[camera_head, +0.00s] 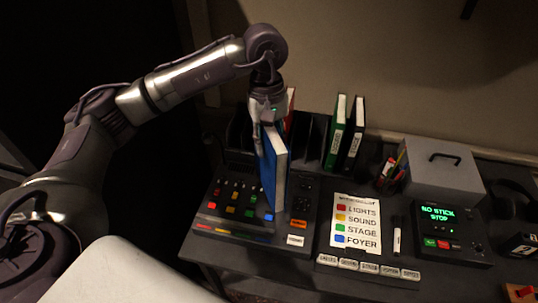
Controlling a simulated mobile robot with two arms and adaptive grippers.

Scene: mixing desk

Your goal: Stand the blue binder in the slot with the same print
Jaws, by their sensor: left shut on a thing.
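The blue binder (271,172) is upright, its pale page edge facing right, in front of the dark rack. My left gripper (264,128) is shut on its upper part and holds it above the mixing panel; whether its lower edge touches the panel I cannot tell. The dark slotted rack (312,132) stands behind. A red binder (290,104) stands behind my gripper, partly hidden. A green binder (335,132) and a black binder (354,134) stand at the rack's right end. Prints on the slots are too dark or hidden to read. My right gripper is out of view.
The mixing panel (235,224) with coloured buttons lies below the binder. A printed card (355,224) and a marker (397,238) lie right of it. A grey box (443,172), a pen holder (390,175) and a green-lit display unit (437,222) fill the right side.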

